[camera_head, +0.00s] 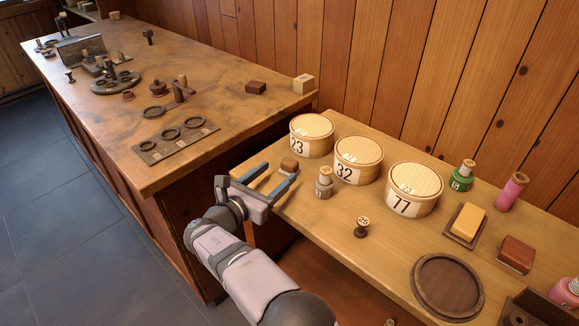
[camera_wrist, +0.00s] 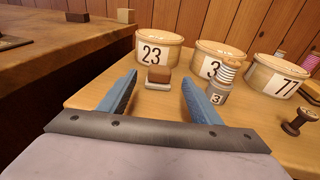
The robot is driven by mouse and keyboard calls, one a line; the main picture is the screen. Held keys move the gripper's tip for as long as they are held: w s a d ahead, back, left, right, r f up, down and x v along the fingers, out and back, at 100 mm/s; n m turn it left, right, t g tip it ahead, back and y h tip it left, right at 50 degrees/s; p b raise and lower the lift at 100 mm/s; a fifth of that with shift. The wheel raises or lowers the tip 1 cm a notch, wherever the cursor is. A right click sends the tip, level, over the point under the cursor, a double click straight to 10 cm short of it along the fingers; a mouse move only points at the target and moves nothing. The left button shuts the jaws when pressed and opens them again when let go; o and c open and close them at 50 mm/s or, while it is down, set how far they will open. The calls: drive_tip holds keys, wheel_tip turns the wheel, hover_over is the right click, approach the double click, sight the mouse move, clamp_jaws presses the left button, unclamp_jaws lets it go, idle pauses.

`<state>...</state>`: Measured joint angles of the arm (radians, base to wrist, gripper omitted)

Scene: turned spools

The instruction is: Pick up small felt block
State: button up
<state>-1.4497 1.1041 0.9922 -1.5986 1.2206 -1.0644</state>
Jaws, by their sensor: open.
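A small block with a brown upper part and a paler base, likely the felt block (camera_head: 289,164), lies on the light wooden table in front of the round box marked 23. In the wrist view the small block (camera_wrist: 158,75) shows between and beyond the two blue fingertips. My gripper (camera_head: 277,173) is open and empty, its fingers pointing at the block from the table's left front side. In the wrist view my gripper (camera_wrist: 159,80) has clear room between its fingers. I cannot tell whether the tips have reached the block's sides.
A grey spool (camera_head: 324,184) stands just right of the right finger. Round boxes marked 23 (camera_head: 311,143), 32 (camera_head: 359,172) and 77 (camera_head: 413,203) stand behind. A dark spool (camera_head: 362,228) stands further right. A higher brown workbench (camera_head: 200,95) adjoins at left.

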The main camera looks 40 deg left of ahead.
sight(288, 163)
drive_tip(key=shift+r+p+x, duration=0.2)
drive_tip(key=shift+p+x, duration=0.1)
drive_tip(key=shift+x, duration=2.1)
drive_tip(key=c, duration=1.1)
